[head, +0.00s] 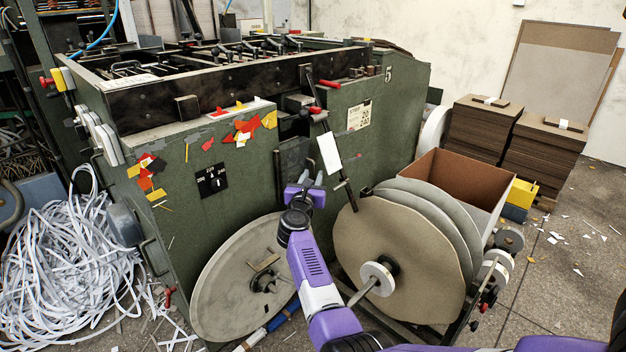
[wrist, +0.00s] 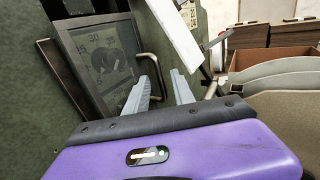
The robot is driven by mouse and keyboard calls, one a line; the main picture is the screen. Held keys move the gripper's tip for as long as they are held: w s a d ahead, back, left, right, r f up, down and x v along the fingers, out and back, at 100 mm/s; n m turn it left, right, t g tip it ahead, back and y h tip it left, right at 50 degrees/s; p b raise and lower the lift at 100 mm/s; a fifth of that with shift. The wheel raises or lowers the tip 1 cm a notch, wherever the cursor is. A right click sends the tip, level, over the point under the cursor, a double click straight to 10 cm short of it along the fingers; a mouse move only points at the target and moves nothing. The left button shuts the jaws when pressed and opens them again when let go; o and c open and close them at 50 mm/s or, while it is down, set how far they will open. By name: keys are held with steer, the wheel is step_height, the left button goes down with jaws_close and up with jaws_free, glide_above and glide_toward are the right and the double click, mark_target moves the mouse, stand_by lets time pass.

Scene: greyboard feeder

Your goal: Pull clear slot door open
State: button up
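The clear slot door (wrist: 108,62) is a see-through panel in a dark frame, with a dial and numbers showing behind it in the wrist view. In the head view it is a dark panel (head: 291,158) on the green machine's front. A bent metal handle (wrist: 154,62) stands out at its right edge. My gripper (wrist: 161,80) is open, its two grey fingers apart. In the wrist view the handle's lower part shows between the fingers. I cannot tell whether they touch it. The gripper also shows in front of the door in the head view (head: 311,181).
Large grey discs (head: 400,258) on a shaft stand close to the right of my arm. Another disc (head: 238,285) leans at the lower left. A white card (head: 329,153) on a slanted bar hangs just right of the door. Shredded paper (head: 75,255) lies left.

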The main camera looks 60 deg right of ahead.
steer(key=shift+w+d, duration=0.2)
steer(key=shift+d, duration=0.4)
jaws_close()
stand_by(1.1)
